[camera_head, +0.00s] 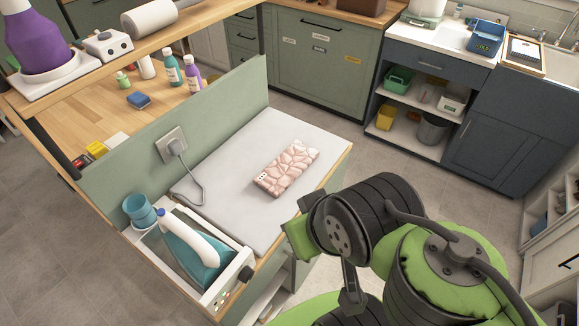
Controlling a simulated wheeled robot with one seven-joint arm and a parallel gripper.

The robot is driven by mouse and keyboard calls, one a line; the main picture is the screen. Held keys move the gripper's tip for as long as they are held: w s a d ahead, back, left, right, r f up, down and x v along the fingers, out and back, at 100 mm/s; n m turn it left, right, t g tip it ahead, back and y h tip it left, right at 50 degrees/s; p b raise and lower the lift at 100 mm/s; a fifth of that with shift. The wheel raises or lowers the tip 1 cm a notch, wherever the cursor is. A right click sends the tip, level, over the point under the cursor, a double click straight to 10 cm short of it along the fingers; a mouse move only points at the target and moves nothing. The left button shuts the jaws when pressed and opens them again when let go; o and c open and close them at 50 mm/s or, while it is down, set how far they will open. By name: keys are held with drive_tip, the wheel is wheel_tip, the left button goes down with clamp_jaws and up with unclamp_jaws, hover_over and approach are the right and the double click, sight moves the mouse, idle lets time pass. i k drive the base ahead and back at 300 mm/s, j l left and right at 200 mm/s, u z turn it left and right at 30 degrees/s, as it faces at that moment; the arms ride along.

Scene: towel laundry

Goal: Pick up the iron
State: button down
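The iron (198,252) has a teal body and a white handle. It lies in a white, open-topped holder (160,266) at the near left end of the grey-topped counter. My green and black arm fills the lower right of the head view, to the right of the iron and apart from it. I cannot make out my gripper's fingers in this view. The iron's underside is hidden by the holder.
A pink patterned phone-like item (287,167) lies on the grey board (245,150). A teal cup (139,210) stands beside the holder. A plugged-in cord (190,190) hangs from the green panel's socket. Bottles (171,70) stand on the wooden shelf behind. Floor is clear between the counters.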

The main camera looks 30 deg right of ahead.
sight(204, 258)
drive_tip(key=j+u, duration=0.15)
drive_tip(key=u, duration=0.35)
drive_tip(key=k+j+u, duration=0.1)
drive_tip(key=u, duration=0.4)
drive_tip(key=j+u, duration=0.25)
drive_tip(key=u, duration=0.25)
drive_tip(key=j+u, duration=0.2)
drive_tip(key=u, duration=0.3)
